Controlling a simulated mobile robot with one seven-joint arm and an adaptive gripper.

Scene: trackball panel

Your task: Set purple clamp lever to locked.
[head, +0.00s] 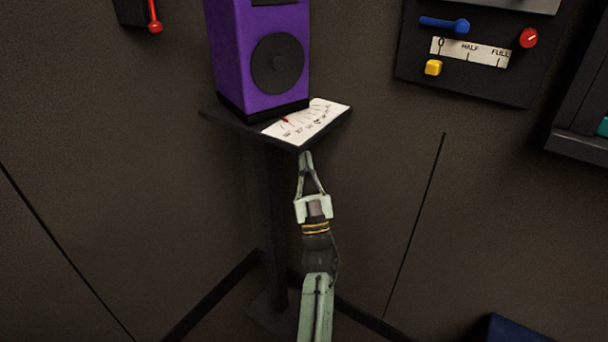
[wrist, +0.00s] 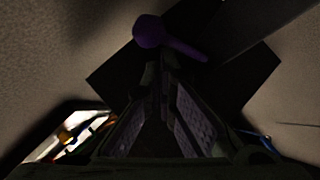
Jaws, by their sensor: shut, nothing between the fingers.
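A purple lever shows in the wrist view, with a round knob (wrist: 149,31) and a shaft (wrist: 188,48) slanting down to the right. It lies against or in front of a dark plate, just beyond my fingertips (wrist: 156,72). I cannot tell whether they touch it. In the head view my gripper (head: 306,156) points up, with its tips at the front edge of a small dark shelf (head: 215,112). It is shut and empty. I cannot make out the lever in the head view, and its locked mark is not readable.
A purple box (head: 225,60) with a black disc stands on the shelf, beside a white dial card (head: 325,112). At the upper right a wall panel (head: 470,80) carries a blue lever, a yellow block and a red knob. A red lever (head: 154,20) hangs at the upper left.

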